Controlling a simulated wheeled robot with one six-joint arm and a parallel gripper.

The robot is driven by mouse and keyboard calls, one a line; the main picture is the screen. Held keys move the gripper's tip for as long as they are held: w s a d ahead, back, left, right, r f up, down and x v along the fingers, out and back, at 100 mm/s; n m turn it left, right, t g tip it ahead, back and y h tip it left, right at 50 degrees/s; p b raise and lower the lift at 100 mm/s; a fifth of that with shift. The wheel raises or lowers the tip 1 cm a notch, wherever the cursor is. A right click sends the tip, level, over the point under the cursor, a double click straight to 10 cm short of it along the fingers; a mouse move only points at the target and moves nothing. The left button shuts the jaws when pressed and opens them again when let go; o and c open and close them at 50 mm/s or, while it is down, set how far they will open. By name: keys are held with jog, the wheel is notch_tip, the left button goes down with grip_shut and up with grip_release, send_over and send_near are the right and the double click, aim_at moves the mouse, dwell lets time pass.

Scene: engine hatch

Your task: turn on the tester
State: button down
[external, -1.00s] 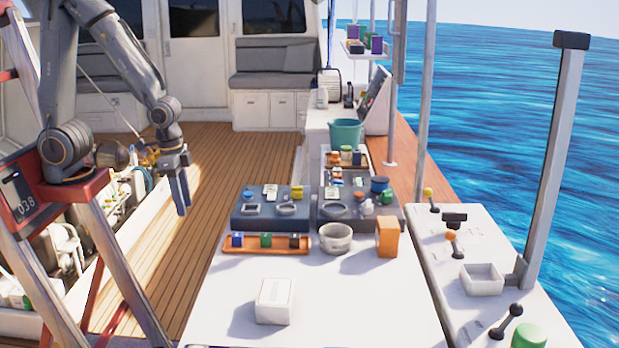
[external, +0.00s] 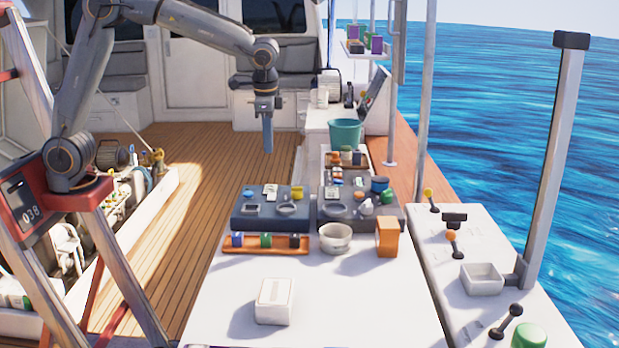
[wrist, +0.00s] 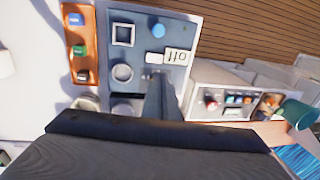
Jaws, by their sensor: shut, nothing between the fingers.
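A dark blue-grey panel box (external: 240,218) stands on the white table, with a square frame, a round ring, a blue knob and a small white label; I take it to be the tester. It also shows in the wrist view (wrist: 147,60), where the white label (wrist: 176,56) carries dark marks too small to read surely. A second dark panel (external: 330,217) stands to its right. My gripper (external: 267,150) is shut and empty, pointing down above and behind the panels. In the wrist view my fingers (wrist: 158,88) overlap the panel's lower right part and hide some of it.
An orange tray (external: 268,251) with small coloured blocks lies before the panel. A grey bowl (external: 335,238), an orange block (external: 388,237) and a white box (external: 274,302) stand on the table. A teal bucket (external: 345,133) stands behind. The table front is mostly clear.

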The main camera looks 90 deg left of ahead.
aim_at(272, 193)
jog(key=shift+w+a+r, duration=0.1)
jog(key=shift+w+r, duration=0.05)
jog(key=f+p, duration=0.1)
jog(key=f, duration=0.3)
jog(key=a+f+p, duration=0.1)
jog(key=f, duration=0.4)
jog(key=a+f+p, duration=0.1)
jog(key=f, duration=0.3)
jog(key=shift+f, duration=0.3)
jog(key=shift+a+f, duration=0.1)
jog(key=shift+f, duration=0.05)
jog(key=shift+f, duration=0.1)
jog(key=shift+a+f, duration=0.1)
jog(key=shift+d+p, duration=0.25)
jog(key=shift+p, duration=0.1)
